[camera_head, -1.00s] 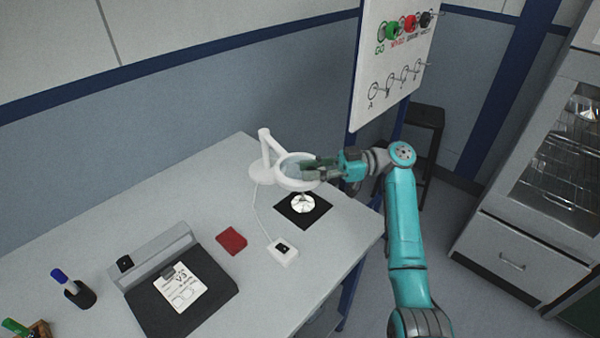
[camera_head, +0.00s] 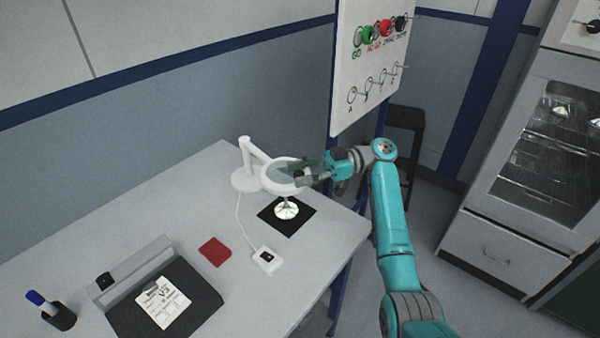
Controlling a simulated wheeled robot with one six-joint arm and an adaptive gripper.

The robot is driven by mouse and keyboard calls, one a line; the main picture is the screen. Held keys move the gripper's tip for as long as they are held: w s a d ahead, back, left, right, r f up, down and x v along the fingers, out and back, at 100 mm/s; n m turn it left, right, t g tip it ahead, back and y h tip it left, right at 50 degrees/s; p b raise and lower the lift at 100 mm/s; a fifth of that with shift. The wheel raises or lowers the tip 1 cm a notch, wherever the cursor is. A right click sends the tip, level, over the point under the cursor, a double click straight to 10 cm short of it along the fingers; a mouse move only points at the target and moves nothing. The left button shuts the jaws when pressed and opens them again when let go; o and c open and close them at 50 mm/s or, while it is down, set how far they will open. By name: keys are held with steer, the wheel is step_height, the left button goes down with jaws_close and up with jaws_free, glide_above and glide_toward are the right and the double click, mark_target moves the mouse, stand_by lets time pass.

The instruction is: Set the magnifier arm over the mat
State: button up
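The white magnifier (camera_head: 243,158) stands at the back of the table, its arm reaching right to a round ring head (camera_head: 270,186). The ring is above the back left part of the black mat (camera_head: 297,221). A shiny metal part (camera_head: 286,209) stands on the mat under the ring. My gripper (camera_head: 297,175) is at the right side of the ring, its fingers reaching left across the ring's rim. The fingers look apart, but whether they touch the rim is too small to tell.
A dark stand with a paper (camera_head: 163,303) and a pen cup (camera_head: 59,317) are at the front left.

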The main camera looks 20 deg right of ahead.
steer(key=d, duration=0.7)
steer(key=shift+w+d, duration=0.15)
steer(key=shift+d, duration=0.1)
stand_by(0.5)
